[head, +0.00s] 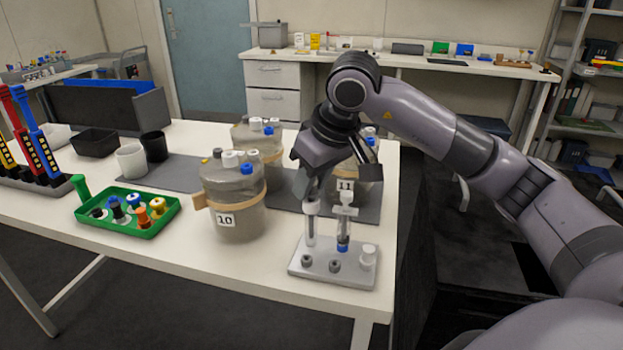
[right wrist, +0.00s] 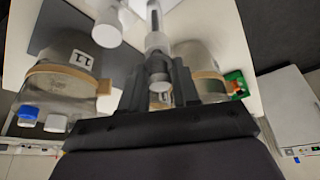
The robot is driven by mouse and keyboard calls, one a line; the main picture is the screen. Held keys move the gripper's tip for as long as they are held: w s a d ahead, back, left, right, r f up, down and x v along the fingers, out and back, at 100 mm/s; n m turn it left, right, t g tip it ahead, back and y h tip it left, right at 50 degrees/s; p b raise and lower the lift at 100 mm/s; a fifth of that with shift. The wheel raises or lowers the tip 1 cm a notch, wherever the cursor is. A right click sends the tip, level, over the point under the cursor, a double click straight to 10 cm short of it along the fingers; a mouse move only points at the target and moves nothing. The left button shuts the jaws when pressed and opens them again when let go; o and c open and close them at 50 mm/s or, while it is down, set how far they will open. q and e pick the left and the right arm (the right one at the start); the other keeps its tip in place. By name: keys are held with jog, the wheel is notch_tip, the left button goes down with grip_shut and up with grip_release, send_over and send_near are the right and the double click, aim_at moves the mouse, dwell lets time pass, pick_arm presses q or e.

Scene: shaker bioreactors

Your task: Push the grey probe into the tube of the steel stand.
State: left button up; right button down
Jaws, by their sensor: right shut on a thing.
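The steel stand (head: 318,266) sits near the front right corner of the white table. My right gripper (head: 313,190) is above its left upright tube (head: 311,236). It is shut on the grey probe (head: 312,207), which is upright and in line with the tube. The fingers hide most of the probe's top. In the right wrist view, the gripper (right wrist: 158,76) holds the probe (right wrist: 158,65) between its fingers, with a pale cylinder just beyond. How deep the probe sits in the tube I cannot tell. My left gripper is not in view.
A second post with a white top and blue base (head: 344,225) stands close right on the stand. Vessel 10 (head: 233,200) is to the left, and vessel 11 (head: 352,172) is behind. A green tray (head: 128,228) with coloured parts lies farther left.

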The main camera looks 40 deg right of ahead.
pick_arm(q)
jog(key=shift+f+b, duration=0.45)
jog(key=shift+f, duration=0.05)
pick_arm(e)
jog(key=shift+f, duration=0.6)
jog(key=c, duration=0.8)
grip_release()
jog(key=shift+o, duration=0.2)
jog(key=shift+s+r, duration=0.1)
jog(key=shift+r, duration=0.2)
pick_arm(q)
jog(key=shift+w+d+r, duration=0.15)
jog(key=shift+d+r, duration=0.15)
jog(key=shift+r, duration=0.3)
pick_arm(e)
jog(key=v, duration=0.6)
jog(key=shift+r, duration=0.25)
